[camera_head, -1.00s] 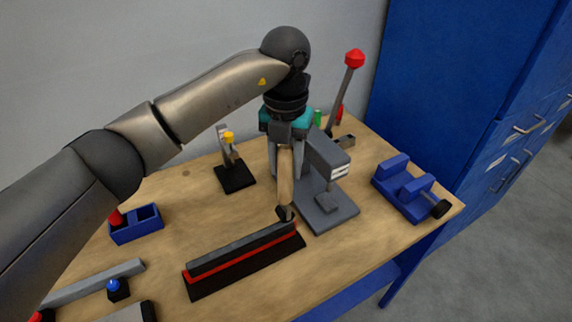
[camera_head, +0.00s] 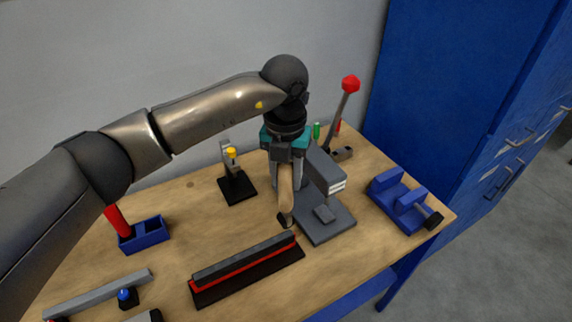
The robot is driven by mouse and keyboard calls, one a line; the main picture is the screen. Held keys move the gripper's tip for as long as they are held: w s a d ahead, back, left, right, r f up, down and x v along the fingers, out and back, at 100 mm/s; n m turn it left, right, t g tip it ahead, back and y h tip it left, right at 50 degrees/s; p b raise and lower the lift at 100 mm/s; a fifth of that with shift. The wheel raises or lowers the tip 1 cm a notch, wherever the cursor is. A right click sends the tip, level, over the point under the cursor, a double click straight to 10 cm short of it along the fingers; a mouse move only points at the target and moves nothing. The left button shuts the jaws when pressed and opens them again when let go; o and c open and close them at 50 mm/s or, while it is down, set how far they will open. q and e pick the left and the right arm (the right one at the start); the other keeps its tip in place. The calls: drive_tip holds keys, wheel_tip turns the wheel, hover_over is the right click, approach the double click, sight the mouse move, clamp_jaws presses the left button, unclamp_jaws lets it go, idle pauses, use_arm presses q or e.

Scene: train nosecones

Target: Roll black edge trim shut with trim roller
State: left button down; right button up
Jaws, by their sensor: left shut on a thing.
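My left gripper (camera_head: 287,178) is shut on the trim roller (camera_head: 286,195), a tool with a tan handle and a dark roller at its lower end. The roller end points down at the right end of the black edge trim (camera_head: 243,259). A small gap seems to show between them, but I cannot tell for sure whether they touch. The trim is a long dark strip with a red line along its front, lying on a black base. My right gripper is not in view.
A grey press (camera_head: 325,215) stands just right of the roller. A blue vise-like fixture (camera_head: 402,200) is farther right, a black stand (camera_head: 237,188) behind left, a blue bin (camera_head: 146,235) at left. A grey bar (camera_head: 98,293) lies front left.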

sight(286, 194)
use_arm(q)
drive_tip(key=shift+p, duration=0.3)
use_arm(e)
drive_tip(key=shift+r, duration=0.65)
use_arm(q)
drive_tip(key=shift+f, duration=0.1)
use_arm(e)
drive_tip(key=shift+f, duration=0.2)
use_arm(q)
drive_tip(key=shift+b, duration=0.35)
drive_tip(key=shift+f+b, duration=2.1)
drive_tip(key=shift+f, duration=0.25)
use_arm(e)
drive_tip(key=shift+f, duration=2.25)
use_arm(q)
drive_tip(key=shift+f, duration=0.15)
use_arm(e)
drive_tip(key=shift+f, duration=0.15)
use_arm(q)
drive_tip(key=shift+s+a+p, duration=0.2)
drive_tip(key=shift+s+a, duration=0.2)
drive_tip(key=shift+a, duration=0.25)
drive_tip(key=shift+s+a+p, duration=0.15)
drive_tip(key=shift+s+a, duration=0.25)
drive_tip(key=shift+a, duration=0.2)
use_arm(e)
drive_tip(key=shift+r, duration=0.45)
use_arm(q)
drive_tip(key=shift+a+f, duration=0.1)
